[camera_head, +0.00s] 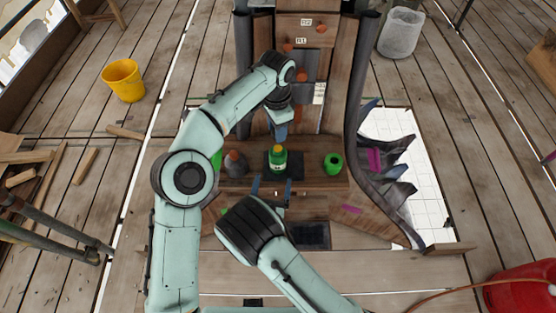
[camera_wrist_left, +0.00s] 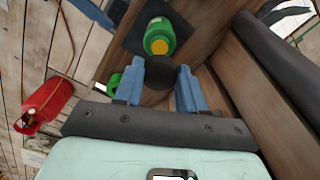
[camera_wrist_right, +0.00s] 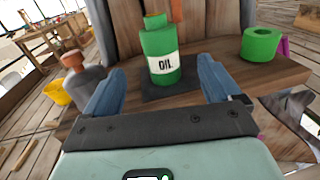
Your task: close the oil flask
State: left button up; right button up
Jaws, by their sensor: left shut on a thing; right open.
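The green oil flask (camera_head: 278,160) stands upright on a dark square mat on the wooden shelf. In the right wrist view its white OIL label (camera_wrist_right: 165,65) faces me. Its top looks yellow from above in the left wrist view (camera_wrist_left: 158,44). My left gripper (camera_head: 281,132) is above and just behind the flask, shut on a small dark round piece (camera_wrist_left: 155,69), apart from the flask; I cannot tell for sure what it is. My right gripper (camera_head: 272,189) is open and empty in front of the flask, its fingers pointing towards it.
A grey flask with a brown stopper (camera_wrist_right: 80,72) stands left of the oil flask. A green ring-shaped container (camera_head: 333,163) stands to its right. An upright board with R1 and R2 labels (camera_head: 306,50) rises behind. Dark curved pieces (camera_head: 385,160) stand at the right.

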jog(key=w, duration=0.3)
jog(key=w+d, duration=0.1)
jog(key=w, duration=0.6)
jog(key=shift+w+d, duration=0.25)
jog(key=shift+d, duration=0.1)
jog(key=c, duration=1.5)
pick_arm(q)
send_over(277, 149)
jog(key=shift+f, duration=2.5)
jog(key=shift+f, duration=0.1)
jog(key=shift+f, duration=0.8)
jog(key=shift+f, duration=0.55)
